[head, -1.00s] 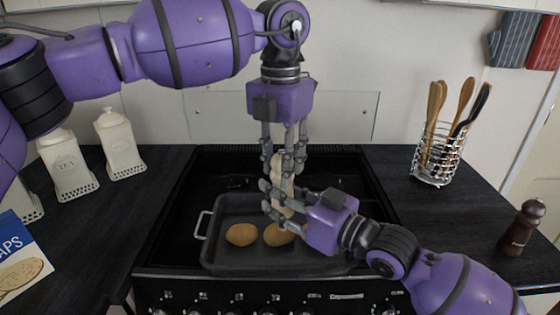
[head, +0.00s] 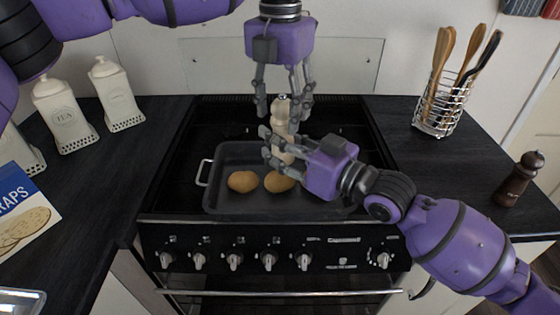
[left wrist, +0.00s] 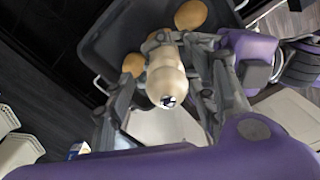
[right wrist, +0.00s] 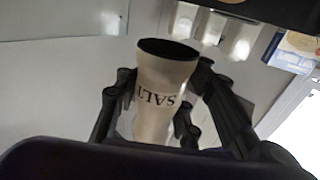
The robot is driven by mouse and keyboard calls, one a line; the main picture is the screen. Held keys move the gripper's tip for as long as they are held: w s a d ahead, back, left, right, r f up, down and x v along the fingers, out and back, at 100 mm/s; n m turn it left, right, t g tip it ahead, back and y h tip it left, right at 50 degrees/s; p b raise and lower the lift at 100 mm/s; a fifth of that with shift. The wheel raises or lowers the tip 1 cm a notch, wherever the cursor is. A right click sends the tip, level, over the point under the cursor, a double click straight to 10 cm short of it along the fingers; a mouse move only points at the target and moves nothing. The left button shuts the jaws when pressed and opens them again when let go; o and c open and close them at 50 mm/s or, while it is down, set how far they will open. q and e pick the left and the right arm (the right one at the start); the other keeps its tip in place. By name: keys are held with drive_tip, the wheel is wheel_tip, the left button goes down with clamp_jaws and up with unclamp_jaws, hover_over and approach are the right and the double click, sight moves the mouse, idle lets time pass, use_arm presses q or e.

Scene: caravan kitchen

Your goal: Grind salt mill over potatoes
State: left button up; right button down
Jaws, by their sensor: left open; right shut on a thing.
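The pale salt mill (head: 281,117) stands upright over the roasting tray (head: 228,205) in the head view. My right gripper (head: 268,147) is shut on its lower body; the right wrist view shows the mill (right wrist: 163,85) with its SALT lettering upside down. My left gripper (head: 284,112) points down, open, with its fingers around the mill's top. The left wrist view shows the mill's knob (left wrist: 168,100) between those fingers. Two potatoes are visible in the tray in the head view, one at left (head: 243,182) and one at right (head: 279,182), below the mill. Part of the tray is hidden by my right gripper.
The tray sits on a black cooker (head: 270,243). A dark pepper mill (head: 519,180) and a wire utensil holder (head: 438,108) stand on the right counter. White canisters (head: 66,115) and a wraps packet (head: 22,212) are on the left counter.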

idle(0.3)
use_arm(q)
drive_tip(key=m, duration=1.2)
drive_tip(key=shift+m, duration=0.3)
drive_tip(key=c, duration=1)
drive_tip(key=n, duration=0.6)
drive_tip(key=shift+w+a, duration=0.1)
drive_tip(key=shift+a, duration=0.05)
drive_tip(key=shift+c, duration=0.2)
drive_tip(key=n, duration=0.6)
drive_tip(key=shift+n, duration=0.4)
drive_tip(key=o, duration=1)
drive_tip(key=shift+o, duration=0.2)
